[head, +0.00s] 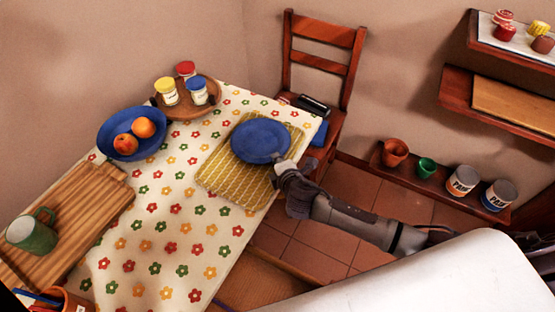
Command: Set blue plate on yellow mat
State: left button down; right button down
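The blue plate (261,140) is over the upper part of the yellow patterned mat (225,178), face up and roughly level. I cannot tell whether its underside rests on the mat or is slightly above it. The mat lies near the right edge of the flowered table. My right gripper (284,166) reaches in from the right over the table edge, with its fingers at the plate's lower right rim. It looks shut on that rim, though the fingertips are small and partly hidden. My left gripper is not in view.
On the table (165,235) are a blue bowl (110,128) with fruit, a round wooden tray (209,107) with jars, and a striped board (95,200) with a green mug (32,232). A wooden chair (320,62) stands behind the table's far right corner.

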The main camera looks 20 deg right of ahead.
jog(key=c, duration=1.6)
grip_release()
jog(key=shift+r, duration=0.15)
jog(key=shift+s, duration=0.4)
jog(key=v, duration=1.1)
jog(key=shift+r, duration=0.2)
jog(key=shift+s, duration=0.1)
